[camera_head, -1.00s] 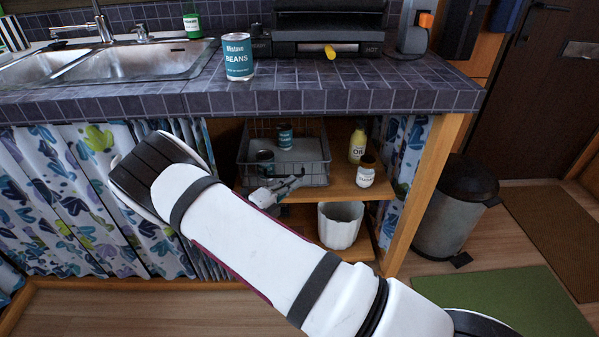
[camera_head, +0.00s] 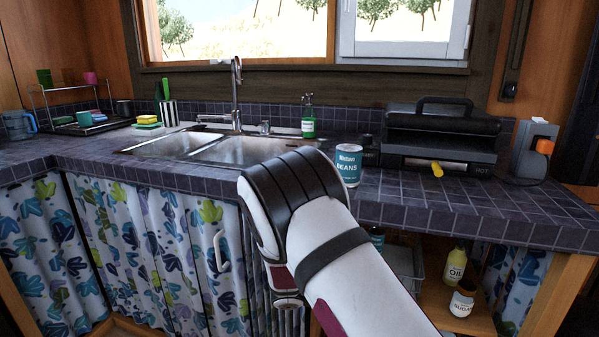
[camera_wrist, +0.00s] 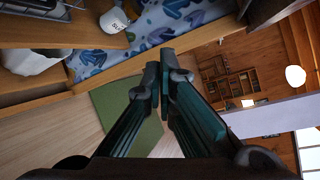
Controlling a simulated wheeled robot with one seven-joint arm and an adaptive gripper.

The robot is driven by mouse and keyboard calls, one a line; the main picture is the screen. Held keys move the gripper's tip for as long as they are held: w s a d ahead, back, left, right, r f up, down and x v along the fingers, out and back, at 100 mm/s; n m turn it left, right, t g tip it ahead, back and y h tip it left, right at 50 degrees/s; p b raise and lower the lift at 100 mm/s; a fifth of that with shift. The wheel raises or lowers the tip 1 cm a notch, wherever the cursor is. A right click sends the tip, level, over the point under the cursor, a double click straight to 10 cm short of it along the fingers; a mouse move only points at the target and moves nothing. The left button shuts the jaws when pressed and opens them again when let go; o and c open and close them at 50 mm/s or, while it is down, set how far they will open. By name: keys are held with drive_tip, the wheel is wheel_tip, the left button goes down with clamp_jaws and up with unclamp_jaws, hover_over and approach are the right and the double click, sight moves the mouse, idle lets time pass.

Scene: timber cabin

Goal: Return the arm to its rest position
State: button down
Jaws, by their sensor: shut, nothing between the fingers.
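My gripper (camera_wrist: 160,82) shows in the wrist view with its two dark fingers together at the tips and nothing between them. In the head view my white arm rises from the bottom in front of the counter, its bent joint near the sink; the gripper itself is hidden there. In the wrist view the fingers are in front of a green mat (camera_wrist: 110,110) on the wooden floor, clear of the shelf at the left.
The tiled counter (camera_head: 440,200) holds a beans can (camera_head: 348,165), a green bottle (camera_head: 308,122) and a black grill (camera_head: 435,137). Below, a shelf holds an oil bottle (camera_head: 455,266), a sugar jar (camera_head: 462,298) and a wire basket (camera_head: 405,262). Patterned curtains (camera_head: 130,250) hang at the left.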

drive_tip(key=s+d+r+m+g+y, duration=0.2)
drive_tip(key=s+r+m+g+y, duration=0.15)
drive_tip(key=s+r+m, duration=0.55)
drive_tip(key=s+d+r+m+g+y, duration=0.25)
drive_tip(key=s+r+m+y, duration=0.35)
drive_tip(key=s+m, duration=0.4)
drive_tip(key=s+a+r+m+t+y, duration=0.25)
drive_tip(key=s+m, duration=0.35)
drive_tip(key=s, duration=0.4)
drive_tip(key=s+a+r+m+t+y, duration=0.2)
drive_tip(key=s+a+m+y, duration=0.15)
drive_tip(key=s+m, duration=0.5)
wheel_tip(320, 180, up, 27)
drive_tip(key=s+n+t+p, duration=0.1)
drive_tip(key=t+p, duration=0.2)
drive_tip(key=p, duration=2.2)
drive_tip(key=shift+s+f, duration=0.15)
drive_tip(key=shift+f, duration=0.05)
